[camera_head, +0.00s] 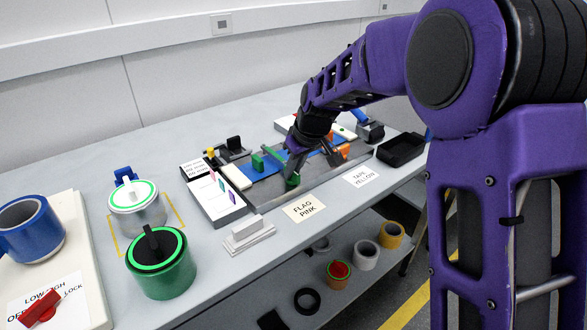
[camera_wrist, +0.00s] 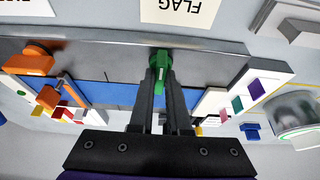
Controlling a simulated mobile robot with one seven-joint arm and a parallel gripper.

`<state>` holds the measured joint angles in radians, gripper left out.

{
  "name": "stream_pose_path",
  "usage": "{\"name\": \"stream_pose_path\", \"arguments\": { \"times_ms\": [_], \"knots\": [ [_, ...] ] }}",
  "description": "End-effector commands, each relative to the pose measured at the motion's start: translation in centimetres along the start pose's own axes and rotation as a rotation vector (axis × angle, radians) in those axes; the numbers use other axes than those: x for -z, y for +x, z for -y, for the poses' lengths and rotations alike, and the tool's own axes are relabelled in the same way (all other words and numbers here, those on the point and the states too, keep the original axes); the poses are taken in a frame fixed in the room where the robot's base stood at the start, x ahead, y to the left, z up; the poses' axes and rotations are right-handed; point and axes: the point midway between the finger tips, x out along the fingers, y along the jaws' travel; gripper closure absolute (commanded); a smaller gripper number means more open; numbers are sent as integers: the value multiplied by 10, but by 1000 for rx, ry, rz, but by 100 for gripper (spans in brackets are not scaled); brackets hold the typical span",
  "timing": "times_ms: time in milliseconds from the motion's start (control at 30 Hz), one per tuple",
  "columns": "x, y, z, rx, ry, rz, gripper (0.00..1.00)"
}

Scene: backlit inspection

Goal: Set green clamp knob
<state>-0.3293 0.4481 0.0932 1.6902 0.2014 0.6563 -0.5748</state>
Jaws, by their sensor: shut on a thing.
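The green clamp knob (camera_wrist: 161,66) stands at the near edge of the grey fixture plate (camera_wrist: 100,47). My gripper (camera_wrist: 160,85) is shut on the knob, with one dark finger on each side of it in the wrist view. In the head view the knob (camera_head: 292,181) shows just below my gripper (camera_head: 296,172), partly covered by the fingers. A blue panel (camera_head: 270,167) lies on the fixture. An orange knob (camera_wrist: 37,58) stands at the left in the wrist view, clear of my gripper.
A "FLAG PINK" card (camera_head: 304,208) and a "TAPE YELLOW" card (camera_head: 361,176) lie along the front edge. A white holder with coloured flags (camera_head: 217,197) stands left of the fixture. A black tray (camera_head: 401,149) is at the right.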

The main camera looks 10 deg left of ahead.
Motion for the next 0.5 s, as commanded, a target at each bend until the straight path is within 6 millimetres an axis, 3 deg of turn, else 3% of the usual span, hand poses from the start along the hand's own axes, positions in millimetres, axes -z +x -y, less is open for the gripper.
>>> {"name": "stream_pose_path", "arguments": {
  "times_ms": [500],
  "knots": [
    [0, -1, 2, -48, 112, 1, 100]
  ]
}}
